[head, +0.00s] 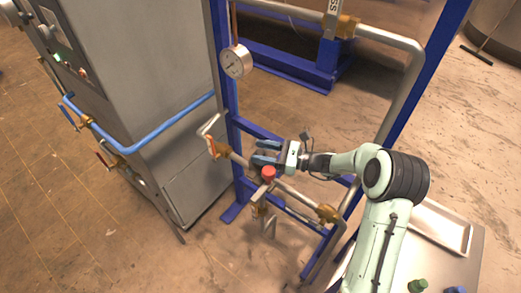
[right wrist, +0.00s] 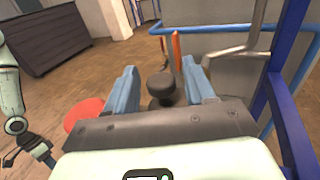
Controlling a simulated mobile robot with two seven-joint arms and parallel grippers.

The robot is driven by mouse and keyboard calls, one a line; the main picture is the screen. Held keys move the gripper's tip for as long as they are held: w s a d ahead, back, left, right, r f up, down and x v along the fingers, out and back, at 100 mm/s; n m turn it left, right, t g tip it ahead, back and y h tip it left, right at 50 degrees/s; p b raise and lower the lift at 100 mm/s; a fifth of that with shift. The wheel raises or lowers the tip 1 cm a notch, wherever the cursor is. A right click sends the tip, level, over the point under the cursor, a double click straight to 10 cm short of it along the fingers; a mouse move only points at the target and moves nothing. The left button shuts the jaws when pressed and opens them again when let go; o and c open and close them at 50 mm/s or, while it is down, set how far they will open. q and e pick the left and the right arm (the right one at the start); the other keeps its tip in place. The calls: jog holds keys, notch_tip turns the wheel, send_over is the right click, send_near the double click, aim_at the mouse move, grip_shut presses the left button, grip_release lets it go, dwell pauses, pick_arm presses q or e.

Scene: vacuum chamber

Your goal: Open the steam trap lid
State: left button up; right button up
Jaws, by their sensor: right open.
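My right gripper (head: 258,151) is over the pipework at the blue frame, its blue fingers pointing left. In the right wrist view, its two fingers (right wrist: 162,88) are apart, with a dark round knob (right wrist: 160,86) between them. The knob appears to be the top of the steam trap lid; I cannot tell whether the fingers touch it. In the head view, the trap (head: 256,168) is mostly hidden under the gripper. My left gripper (right wrist: 30,152) shows small at the left of the right wrist view, away from the trap; its jaws are too small to judge.
A red cap (head: 268,173) sits beside the right gripper. A pressure gauge (head: 236,61) hangs above on the blue frame (head: 226,100). An orange-handled valve (head: 211,146) is left of the gripper. A grey cabinet (head: 150,80) stands left; a tray (head: 442,226) is at lower right.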

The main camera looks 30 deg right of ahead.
jog(key=shift+w+a, duration=0.25)
jog(key=shift+w, duration=0.05)
grip_shut()
